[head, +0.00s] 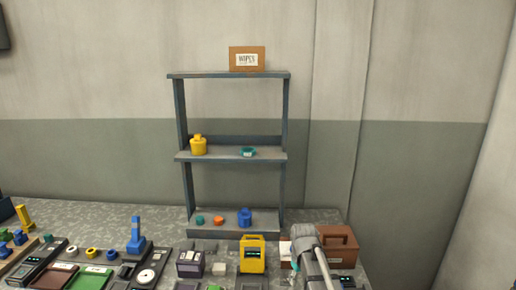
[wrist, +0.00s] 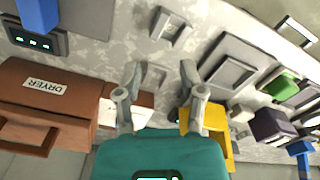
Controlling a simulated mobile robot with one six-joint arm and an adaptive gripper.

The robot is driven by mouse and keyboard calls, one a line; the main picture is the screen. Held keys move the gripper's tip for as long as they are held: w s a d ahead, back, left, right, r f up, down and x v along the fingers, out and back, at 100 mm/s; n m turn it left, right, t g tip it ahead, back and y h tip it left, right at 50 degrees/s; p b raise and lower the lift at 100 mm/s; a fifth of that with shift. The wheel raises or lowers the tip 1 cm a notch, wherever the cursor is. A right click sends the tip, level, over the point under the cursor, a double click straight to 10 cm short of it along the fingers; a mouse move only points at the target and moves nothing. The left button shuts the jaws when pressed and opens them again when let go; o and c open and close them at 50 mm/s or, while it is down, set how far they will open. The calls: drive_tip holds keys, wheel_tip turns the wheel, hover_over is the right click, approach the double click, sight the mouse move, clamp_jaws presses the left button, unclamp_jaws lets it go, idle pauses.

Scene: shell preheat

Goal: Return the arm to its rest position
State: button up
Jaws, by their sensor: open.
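My gripper (wrist: 159,72) shows in the wrist view with its two grey fingers apart. No object is visible between the fingertips. A teal body with a small display (wrist: 150,155) fills the bottom of the wrist view, behind the fingers; I cannot tell what it is. In the head view my arm (head: 312,258) reaches up from the bottom edge at right of centre, in front of the brown dryer box (head: 340,246). The fingers are not clear there. The brown dryer box (wrist: 45,100) is left of the fingers in the wrist view, and the yellow device (wrist: 212,145) is to their right.
A grey shelf (head: 228,76) stands at the back, bearing a wipes box (head: 247,60), a yellow container (head: 198,146), a teal ring (head: 248,152) and a blue container (head: 245,217). The yellow device (head: 252,254) stands left of my arm. Several devices crowd the left bench.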

drive_tip(key=s+d+m, duration=0.3)
drive_tip(key=s+m, duration=0.1)
drive_tip(key=s, duration=0.9)
drive_tip(key=shift+s+m, duration=0.15)
drive_tip(key=shift+m, duration=0.15)
